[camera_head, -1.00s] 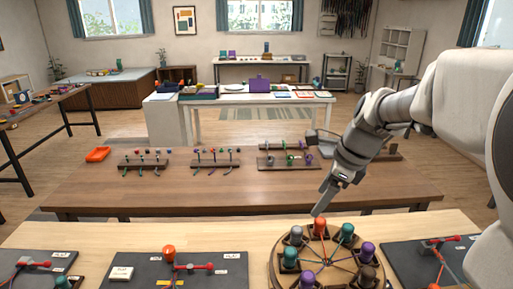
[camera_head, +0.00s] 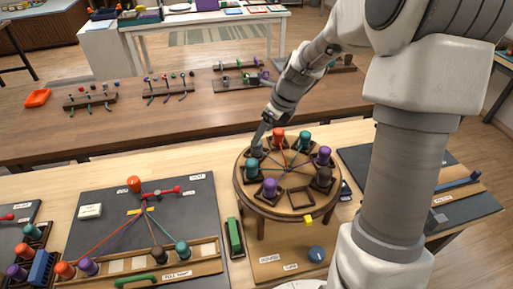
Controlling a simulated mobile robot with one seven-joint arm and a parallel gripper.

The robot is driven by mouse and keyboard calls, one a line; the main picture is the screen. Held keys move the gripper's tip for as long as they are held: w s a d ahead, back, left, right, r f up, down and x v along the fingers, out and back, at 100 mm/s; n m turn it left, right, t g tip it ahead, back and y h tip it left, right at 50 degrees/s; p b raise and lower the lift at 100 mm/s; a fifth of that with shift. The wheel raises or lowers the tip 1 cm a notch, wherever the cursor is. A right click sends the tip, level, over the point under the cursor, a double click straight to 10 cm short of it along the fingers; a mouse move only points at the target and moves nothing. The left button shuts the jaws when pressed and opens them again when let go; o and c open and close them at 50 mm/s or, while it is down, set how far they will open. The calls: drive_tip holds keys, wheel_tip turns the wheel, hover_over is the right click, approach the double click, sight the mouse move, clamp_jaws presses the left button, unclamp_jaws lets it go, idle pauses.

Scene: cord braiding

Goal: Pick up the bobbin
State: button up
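A round wooden braiding disc (camera_head: 284,170) stands on a base on the near table and carries several bobbins in square holders. Around its rim are a grey bobbin (camera_head: 257,150), an orange bobbin (camera_head: 278,139), teal bobbins (camera_head: 305,141) (camera_head: 252,167), purple bobbins (camera_head: 323,155) (camera_head: 270,187) and a dark brown bobbin (camera_head: 322,177). One holder (camera_head: 300,198) at the front is empty. My gripper (camera_head: 260,138) points down at the disc's back left, right at the grey bobbin and overlapping it in view. I cannot tell whether its fingers touch or close on it.
Left of the disc lies a dark board (camera_head: 188,205) with cords, an orange bobbin (camera_head: 134,184) and a rack of bobbins (camera_head: 160,262). Another dark board (camera_head: 455,195) is at right. A blue knob (camera_head: 316,254) is in front. The far table (camera_head: 190,125) holds small stands.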

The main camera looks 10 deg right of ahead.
sight(257, 148)
drive_tip(key=x, duration=0.5)
drive_tip(key=shift+s+a+f, duration=0.15)
drive_tip(key=shift+a+f, duration=0.05)
drive_tip(key=shift+f, duration=0.1)
clamp_jaws()
